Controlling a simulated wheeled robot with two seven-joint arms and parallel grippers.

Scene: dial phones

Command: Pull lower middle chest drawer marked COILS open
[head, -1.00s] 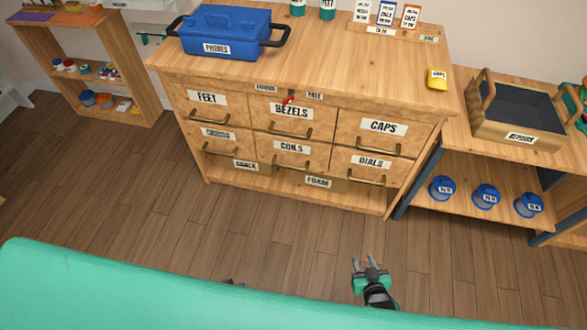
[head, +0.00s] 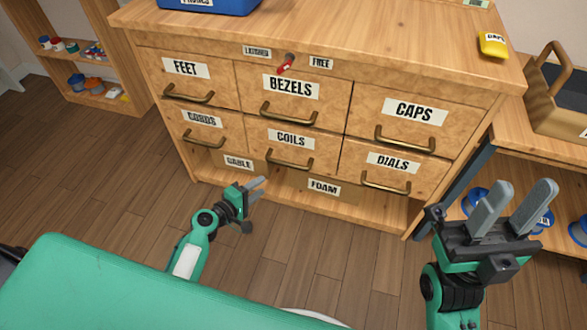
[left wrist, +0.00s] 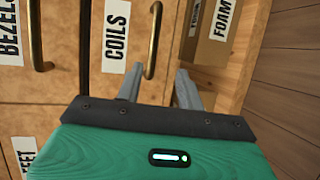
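The COILS drawer (head: 278,137) is the lower middle drawer of the wooden chest, and it looks shut. Its brass handle (head: 289,164) is a curved bar below the label. My left gripper (head: 260,188) is below and left of that handle, open and empty. In the left wrist view the COILS handle (left wrist: 153,40) lies ahead, between the lines of the two spread fingers (left wrist: 158,88), and they look apart from it. A red lever (head: 286,64) sits between the LATCHED and FREE labels.
The BEZELS drawer (head: 310,106) is above, CORDS (head: 205,135) left and DIALS (head: 370,168) right; all look shut. A FOAM box (head: 340,190) stands on the shelf below. The floor before the chest is clear.

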